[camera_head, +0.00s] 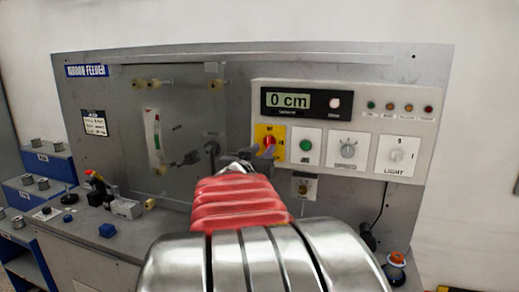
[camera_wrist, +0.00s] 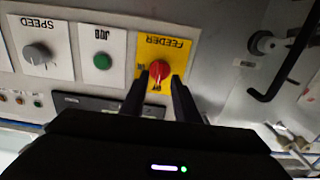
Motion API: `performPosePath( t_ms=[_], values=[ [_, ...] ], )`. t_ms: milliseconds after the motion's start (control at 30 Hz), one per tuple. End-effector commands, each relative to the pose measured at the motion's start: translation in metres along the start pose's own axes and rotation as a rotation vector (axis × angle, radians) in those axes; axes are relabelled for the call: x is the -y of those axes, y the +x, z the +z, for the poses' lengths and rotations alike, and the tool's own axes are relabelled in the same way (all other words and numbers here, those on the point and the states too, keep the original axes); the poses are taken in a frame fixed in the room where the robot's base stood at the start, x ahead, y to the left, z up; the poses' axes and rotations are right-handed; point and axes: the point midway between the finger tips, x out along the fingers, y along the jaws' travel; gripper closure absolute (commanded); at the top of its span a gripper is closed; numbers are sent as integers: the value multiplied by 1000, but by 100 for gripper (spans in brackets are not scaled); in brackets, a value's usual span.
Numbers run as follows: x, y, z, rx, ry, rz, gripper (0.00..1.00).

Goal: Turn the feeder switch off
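The feeder switch is a red rotary knob (camera_head: 268,141) on a yellow plate (camera_head: 262,131) at the left end of the control panel's lower row. In the wrist view, which is upside down, the red knob (camera_wrist: 158,70) sits on the yellow plate (camera_wrist: 176,45) marked FEEDER. My gripper (camera_wrist: 160,78) has its two dark fingers apart, one on each side of the knob. I see no clear contact, and the fingers partly cover the plate's lower part. In the head view my gripper (camera_head: 250,157) is just below and left of the knob, mostly hidden behind my arm.
A green button (camera_head: 306,145), a SPEED dial (camera_head: 347,150) and a LIGHT dial (camera_head: 397,155) are to the right of the switch. A display (camera_head: 290,101) above reads 0 cm. A bent black rod (camera_wrist: 275,80) stands out from the board beside the switch.

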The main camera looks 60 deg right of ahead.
Motion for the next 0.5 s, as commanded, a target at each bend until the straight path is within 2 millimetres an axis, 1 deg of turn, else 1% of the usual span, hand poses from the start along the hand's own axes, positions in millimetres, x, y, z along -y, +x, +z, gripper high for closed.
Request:
performPosePath(
  t_ms=[33,500],
  values=[
    [1,-8,-1,-2,2,-2,72],
    [1,-72,0,-1,0,-3,72]
  ],
)
